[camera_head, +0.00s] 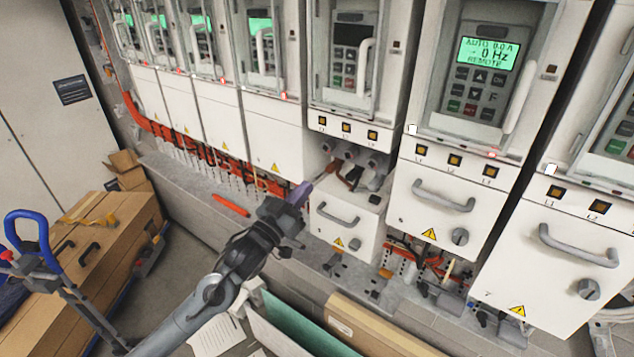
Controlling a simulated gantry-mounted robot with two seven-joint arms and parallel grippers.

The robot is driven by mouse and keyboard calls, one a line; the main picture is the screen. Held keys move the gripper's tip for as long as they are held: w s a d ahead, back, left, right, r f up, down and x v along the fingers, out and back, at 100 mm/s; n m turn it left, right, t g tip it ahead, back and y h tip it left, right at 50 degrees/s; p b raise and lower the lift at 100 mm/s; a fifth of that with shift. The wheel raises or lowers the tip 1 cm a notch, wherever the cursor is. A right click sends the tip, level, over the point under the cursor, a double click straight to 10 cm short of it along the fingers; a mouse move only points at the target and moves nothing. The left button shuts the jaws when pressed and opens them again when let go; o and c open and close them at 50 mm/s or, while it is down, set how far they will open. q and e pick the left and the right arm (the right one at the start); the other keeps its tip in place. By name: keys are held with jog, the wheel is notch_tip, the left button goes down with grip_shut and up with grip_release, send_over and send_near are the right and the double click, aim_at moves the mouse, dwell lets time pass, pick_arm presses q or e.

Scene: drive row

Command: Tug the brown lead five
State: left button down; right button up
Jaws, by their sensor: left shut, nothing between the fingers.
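My left arm comes in from the bottom left, and its gripper (331,167) reaches the open terminal bay of the drive in the middle of the row. The gripper is shut and empty, its fingertips at the left side of the bay. A brown lead (350,173) shows just right of the fingertips, among the grey cable glands. I cannot tell whether the fingers touch it. The drive's lower cover (340,222), with its grey handle, sits below the bay, and the drive's dark display is above. My right gripper is out of view.
Closed drives with lit green displays stand on both sides, one (486,54) reading 0 Hz. Orange cables (160,130) run behind the left drives. A grey ledge (215,195) runs under the row. Cardboard boxes (100,245) and a blue-handled trolley (45,240) stand on the left.

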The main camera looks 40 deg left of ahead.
aim_at(336, 158)
pick_arm(q)
jog(key=shift+b+x, duration=0.45)
jog(key=shift+x, duration=4.5)
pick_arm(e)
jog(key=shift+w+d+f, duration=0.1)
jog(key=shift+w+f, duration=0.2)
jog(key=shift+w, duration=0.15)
pick_arm(q)
jog(key=shift+w+f, duration=0.1)
jog(key=shift+f, duration=0.6)
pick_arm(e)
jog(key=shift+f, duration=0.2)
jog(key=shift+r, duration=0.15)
pick_arm(q)
jog(key=shift+r+p, duration=0.35)
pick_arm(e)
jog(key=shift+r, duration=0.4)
